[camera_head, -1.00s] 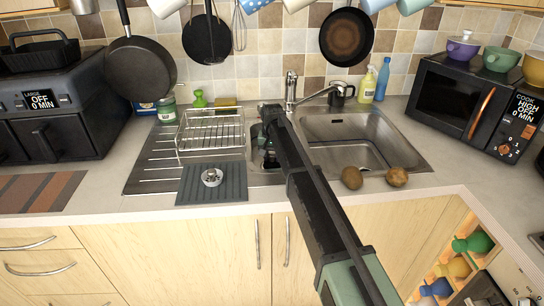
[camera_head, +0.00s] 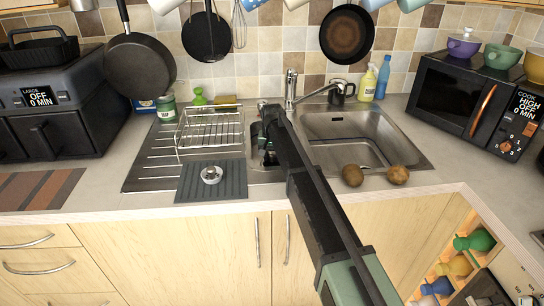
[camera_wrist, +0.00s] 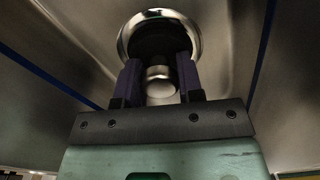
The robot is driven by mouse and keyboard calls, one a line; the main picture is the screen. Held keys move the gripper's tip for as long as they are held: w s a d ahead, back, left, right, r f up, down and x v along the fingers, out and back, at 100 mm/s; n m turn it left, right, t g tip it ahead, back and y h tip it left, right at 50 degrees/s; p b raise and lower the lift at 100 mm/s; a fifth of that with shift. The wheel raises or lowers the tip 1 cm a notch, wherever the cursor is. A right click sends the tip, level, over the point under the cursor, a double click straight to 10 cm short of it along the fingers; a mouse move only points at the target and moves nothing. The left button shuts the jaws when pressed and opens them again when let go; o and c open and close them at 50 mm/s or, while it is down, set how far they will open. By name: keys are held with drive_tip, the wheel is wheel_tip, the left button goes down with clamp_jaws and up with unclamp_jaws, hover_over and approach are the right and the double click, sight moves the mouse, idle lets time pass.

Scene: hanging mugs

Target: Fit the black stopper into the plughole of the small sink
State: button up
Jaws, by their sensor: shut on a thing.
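My gripper (camera_wrist: 159,80) is shut on the metal knob of the black stopper (camera_wrist: 158,42) in the wrist view. A finger stands on each side of the knob. The bright metal ring of the plughole (camera_wrist: 154,13) shows around the far side of the stopper. The stopper overlaps the ring; I cannot tell whether it is seated or held just above. In the head view my gripper (camera_head: 268,152) reaches down into the small sink (camera_head: 256,163), left of the large basin. My arm covers much of that sink, and the stopper is not clear there.
A dish rack (camera_head: 210,133) stands close left of the small sink. A round metal piece (camera_head: 211,174) lies on a dark mat (camera_head: 230,190) in front. Two brown potatoes (camera_head: 352,176) lie at the large basin's (camera_head: 365,125) front edge. The tap (camera_head: 291,90) rises behind.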

sight(272, 153)
drive_tip(key=shift+f+b, duration=0.5)
drive_tip(key=shift+f, duration=0.1)
drive_tip(key=o, duration=1)
drive_tip(key=shift+r, duration=0.1)
drive_tip(key=shift+r, duration=0.1)
wheel_tip(272, 153, up, 10)
drive_tip(key=p, duration=1.1)
drive_tip(key=shift+r, duration=0.25)
